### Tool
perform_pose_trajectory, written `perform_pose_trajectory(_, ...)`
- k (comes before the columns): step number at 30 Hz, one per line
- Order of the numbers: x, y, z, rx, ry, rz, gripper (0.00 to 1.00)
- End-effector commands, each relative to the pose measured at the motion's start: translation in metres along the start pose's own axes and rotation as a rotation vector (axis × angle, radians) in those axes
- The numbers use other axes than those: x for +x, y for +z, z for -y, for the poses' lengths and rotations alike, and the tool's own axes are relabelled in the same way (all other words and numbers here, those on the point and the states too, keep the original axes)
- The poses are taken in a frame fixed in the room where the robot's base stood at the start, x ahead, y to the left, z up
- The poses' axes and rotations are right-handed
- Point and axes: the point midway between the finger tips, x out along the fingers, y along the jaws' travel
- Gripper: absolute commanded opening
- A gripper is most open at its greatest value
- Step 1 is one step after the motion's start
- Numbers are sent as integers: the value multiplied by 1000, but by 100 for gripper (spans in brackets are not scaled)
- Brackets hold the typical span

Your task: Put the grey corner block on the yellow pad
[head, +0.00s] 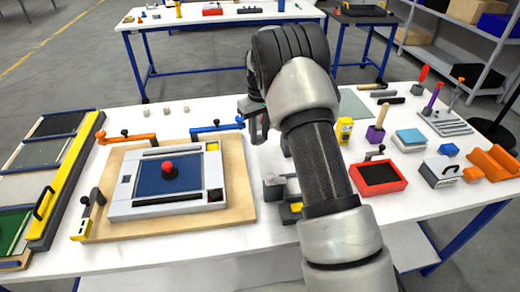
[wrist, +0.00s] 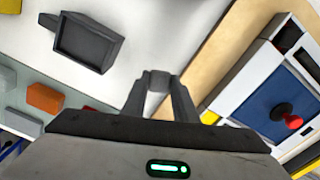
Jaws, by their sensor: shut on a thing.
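My gripper (head: 257,128) is over the table, right of the framed panel's far right corner in the head view. In the wrist view my gripper (wrist: 160,92) is shut on a small grey block (wrist: 158,78), which sits between the fingertips; the fingers hide much of it. The yellow pad (head: 212,146) is a small square at the far right corner of the white frame. It also shows in the wrist view (wrist: 209,117), right of the fingers, apart from the block, with nothing on it.
The white frame (head: 130,208) lies on a wooden board (head: 240,200), with a red knob (head: 169,168) at its middle. Blue (head: 217,127) and orange (head: 127,138) clamps stand along the board's far edge. A grey holder (wrist: 85,42) stands left of my fingers in the wrist view.

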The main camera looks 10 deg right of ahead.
Motion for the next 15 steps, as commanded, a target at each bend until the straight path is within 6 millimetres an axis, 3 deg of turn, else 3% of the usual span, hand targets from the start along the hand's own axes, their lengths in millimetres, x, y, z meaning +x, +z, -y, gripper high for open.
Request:
perform_pose_trajectory(3,23,1,0,0,-1,4,4)
perform_pose_trajectory(11,45,1,0,1,0,2,4)
perform_pose_trajectory(15,66,1,0,1,-1,3,4)
